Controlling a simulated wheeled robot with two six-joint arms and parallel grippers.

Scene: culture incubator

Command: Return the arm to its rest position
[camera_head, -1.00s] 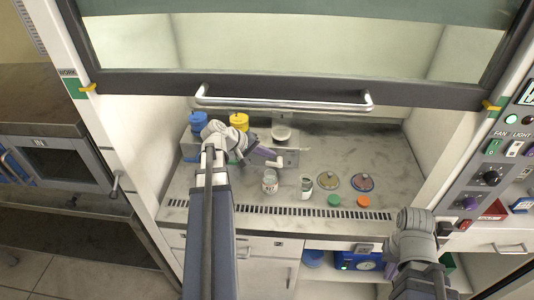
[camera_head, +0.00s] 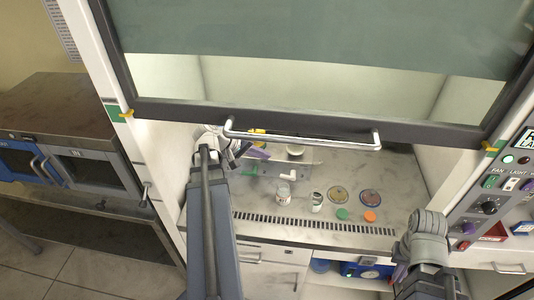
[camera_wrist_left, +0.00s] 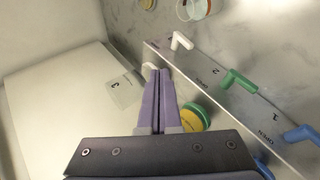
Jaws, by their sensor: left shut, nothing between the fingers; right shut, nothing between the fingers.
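My left arm reaches over the bench inside the hood. My left gripper (camera_head: 262,154) is at the back left, partly behind the sash handle. In the left wrist view its purple fingers (camera_wrist_left: 160,72) are together with nothing between them, beside a yellow-capped bottle (camera_wrist_left: 194,118) and a valve manifold (camera_wrist_left: 225,85) with white, green and blue handles. My right arm is folded low at the right, outside the hood. The right gripper (camera_head: 398,273) shows only as a sliver of purple, mostly hidden by its own wrist.
On the bench stand a jar (camera_head: 283,193), a small bottle (camera_head: 317,202), two dishes (camera_head: 339,194) and green (camera_head: 342,214) and orange (camera_head: 370,216) caps. The hood's control panel (camera_head: 487,207) is beside my right arm.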

